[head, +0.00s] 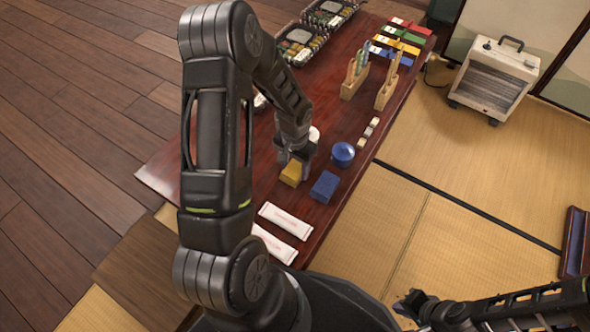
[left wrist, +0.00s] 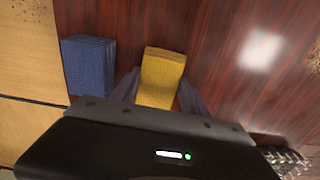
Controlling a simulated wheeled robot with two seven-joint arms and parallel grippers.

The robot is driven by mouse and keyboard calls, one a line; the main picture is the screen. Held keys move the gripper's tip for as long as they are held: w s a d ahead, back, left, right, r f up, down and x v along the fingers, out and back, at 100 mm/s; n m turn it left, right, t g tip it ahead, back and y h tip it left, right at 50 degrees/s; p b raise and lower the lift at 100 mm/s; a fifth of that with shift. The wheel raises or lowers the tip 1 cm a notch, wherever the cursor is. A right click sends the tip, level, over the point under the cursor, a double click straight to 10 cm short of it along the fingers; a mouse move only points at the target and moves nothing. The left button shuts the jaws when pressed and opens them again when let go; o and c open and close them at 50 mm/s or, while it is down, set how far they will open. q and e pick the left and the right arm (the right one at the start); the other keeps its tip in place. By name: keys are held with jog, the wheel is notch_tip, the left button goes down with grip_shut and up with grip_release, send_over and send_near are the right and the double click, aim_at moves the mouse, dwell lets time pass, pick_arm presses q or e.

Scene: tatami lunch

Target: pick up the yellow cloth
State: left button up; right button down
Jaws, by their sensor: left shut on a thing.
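The yellow cloth (head: 291,174) is a small folded block on the dark red wooden table (head: 345,205). It also shows in the left wrist view (left wrist: 162,72), between the two fingers. My left gripper (head: 296,160) points down at the cloth, and its fingers are shut on the cloth's two sides. The cloth appears to be at table level; I cannot tell whether it is clear of the surface. My right gripper (head: 412,304) is low in the head view, away from the table, and its finger opening is unclear.
A folded blue cloth (head: 325,186) lies close beside the yellow one. Two white packets (head: 285,219) lie at the near end. A blue round pot (head: 343,154), small pale blocks (head: 369,133), wooden holders (head: 386,92) and lunch trays (head: 301,44) stand farther along the table.

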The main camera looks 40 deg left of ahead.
aim_at(295, 168)
pick_arm(q)
jog(key=c, duration=0.6)
jog(key=shift+r, duration=0.1)
notch_tip(295, 168, up, 10)
jog(key=p, duration=0.3)
dwell(0.4)
